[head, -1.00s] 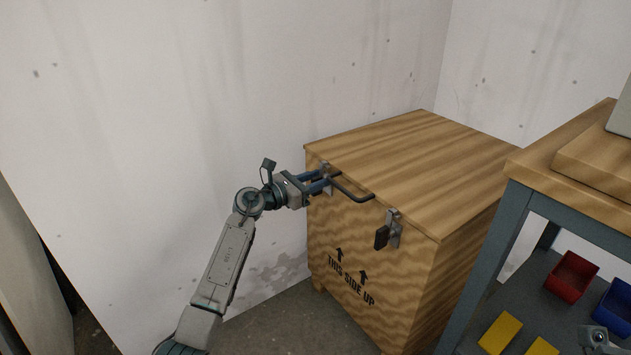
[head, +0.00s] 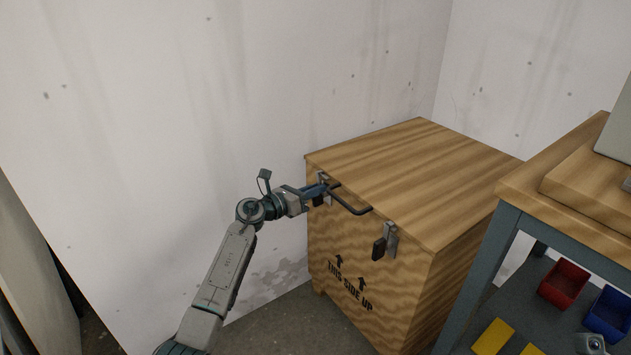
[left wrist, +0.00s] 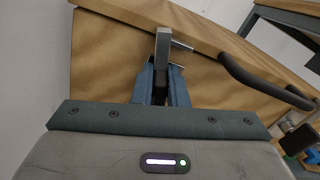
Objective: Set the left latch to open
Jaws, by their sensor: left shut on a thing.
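A wooden crate (head: 370,290) has a lid with a dark bar handle (head: 352,207) and two metal latches on its front. The left latch (head: 322,177) is at the far left of the front, partly hidden by my gripper. In the left wrist view its grey metal part (left wrist: 163,45) stands beyond my fingers. My left gripper (head: 322,192) is shut on the left latch's dark handle, which shows between the fingers in the left wrist view (left wrist: 160,86). The right latch (head: 390,240) has its black grip hanging down. My right gripper is not in view.
A workbench (head: 510,225) stands close to the crate on the right, with a red bin (head: 563,283), a blue bin (head: 609,312) and yellow pieces (head: 493,337) on its lower shelf. A plain wall (head: 150,130) is behind the crate and my left arm.

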